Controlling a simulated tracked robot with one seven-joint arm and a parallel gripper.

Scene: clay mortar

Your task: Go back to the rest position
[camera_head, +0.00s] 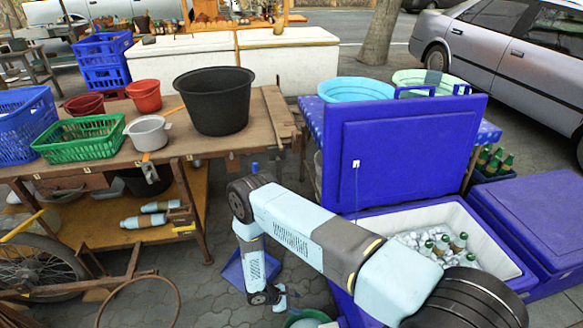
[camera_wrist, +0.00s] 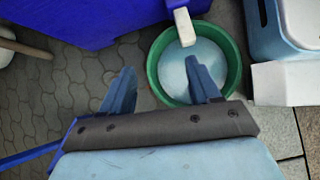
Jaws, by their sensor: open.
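My gripper (camera_wrist: 161,88) is open, with its two blue fingers spread apart and nothing between them. In the head view my gripper (camera_head: 281,299) hangs low near the ground, in front of the open blue cooler (camera_head: 361,303). My arm reaches across from the lower right, bends at an elbow and drops down. In the wrist view the right finger overlaps a round green basin (camera_wrist: 153,75) with a light blue inside. The basin also shows partly at the bottom edge of the head view (camera_head: 306,314).
A wooden cart (camera_head: 255,135) with a black bucket (camera_head: 213,101), baskets and pots stands left. The cooler holds ice and green bottles (camera_head: 442,246); its raised lid (camera_head: 412,150) stands behind my arm. Another blue cooler (camera_head: 535,225) is at right. Paving between cart and coolers is partly clear.

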